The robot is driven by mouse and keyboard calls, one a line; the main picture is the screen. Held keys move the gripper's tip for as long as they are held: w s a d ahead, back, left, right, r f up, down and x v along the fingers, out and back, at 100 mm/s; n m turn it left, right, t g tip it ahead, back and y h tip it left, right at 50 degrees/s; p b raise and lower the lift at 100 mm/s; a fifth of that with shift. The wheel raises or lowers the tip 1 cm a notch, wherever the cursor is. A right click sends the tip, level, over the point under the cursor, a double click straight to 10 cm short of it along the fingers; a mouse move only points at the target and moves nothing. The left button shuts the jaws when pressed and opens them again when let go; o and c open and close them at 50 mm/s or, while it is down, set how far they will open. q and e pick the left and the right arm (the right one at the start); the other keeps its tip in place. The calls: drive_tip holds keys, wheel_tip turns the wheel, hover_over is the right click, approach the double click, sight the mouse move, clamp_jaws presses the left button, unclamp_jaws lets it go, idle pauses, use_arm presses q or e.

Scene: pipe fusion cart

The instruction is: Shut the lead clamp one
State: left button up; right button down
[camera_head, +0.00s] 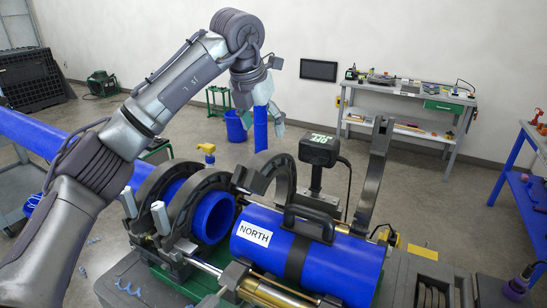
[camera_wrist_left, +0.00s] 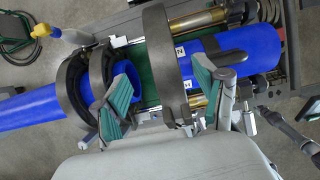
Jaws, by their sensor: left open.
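The pipe fusion cart carries two blue pipes. Two dark clamp rings (camera_head: 184,197) stand around the left pipe (camera_head: 212,217). A third dark clamp half (camera_head: 272,160) arches up near the left end of the pipe marked NORTH (camera_head: 325,263). A fourth dark clamp half (camera_head: 374,172) stands upright, swung open, at the back right. I cannot tell which is lead clamp one. My left gripper (camera_head: 277,116) is open and empty, above and behind the pipes. Its green-padded fingers (camera_wrist_left: 163,80) are spread in the left wrist view, with a raised dark clamp half (camera_wrist_left: 166,55) between them. My right gripper is not in view.
A black handle (camera_head: 308,222) sits on the marked pipe. A dark box with green lettering (camera_head: 320,149) stands on a post behind. A workbench (camera_head: 405,117) is at the back wall. Open floor lies between cart and bench.

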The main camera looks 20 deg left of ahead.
sight(272, 153)
use_arm(q)
drive_tip(key=p+x, duration=0.4)
drive_tip(key=x, duration=0.7)
drive_tip(key=shift+d+f, duration=0.1)
drive_tip(key=shift+w+f+p, duration=0.2)
drive_tip(key=shift+f+p, duration=0.15)
drive_tip(key=shift+f, duration=0.4)
drive_tip(key=shift+c, duration=0.7)
drive_tip(key=c, duration=0.8)
